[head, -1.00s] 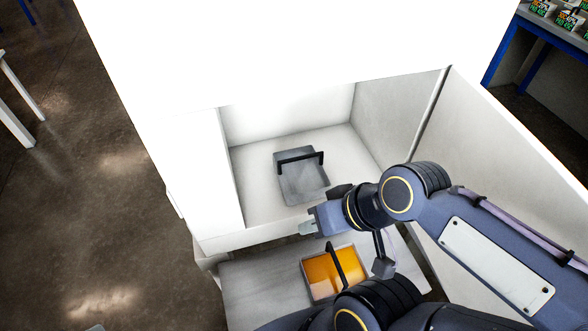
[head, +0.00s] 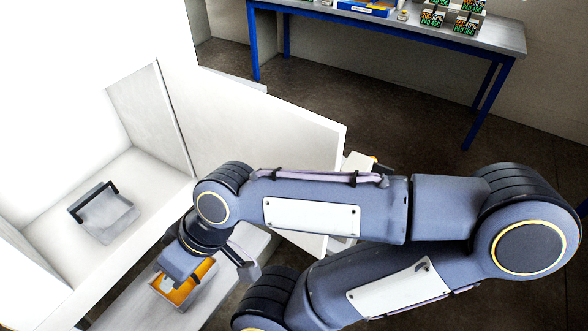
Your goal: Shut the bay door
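The bay door (head: 235,125) is a white panel standing open, swung outward from the right side of the white bay (head: 150,165). Inside the bay a grey tray (head: 108,220) with a black handle sits on the floor. My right gripper (head: 170,278) points down in front of the bay, left of the door, over a tray of orange liquid (head: 186,292). Its fingertips are not clear against the tray, so I cannot tell whether it is open or shut. My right forearm hides the lower part of the door. My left gripper is not in view.
The orange tray stands on a light shelf (head: 128,305) below the bay front. A blue-legged table (head: 495,38) with several small labelled boxes stands at the back right. Dark floor (head: 400,125) lies clear between it and the door.

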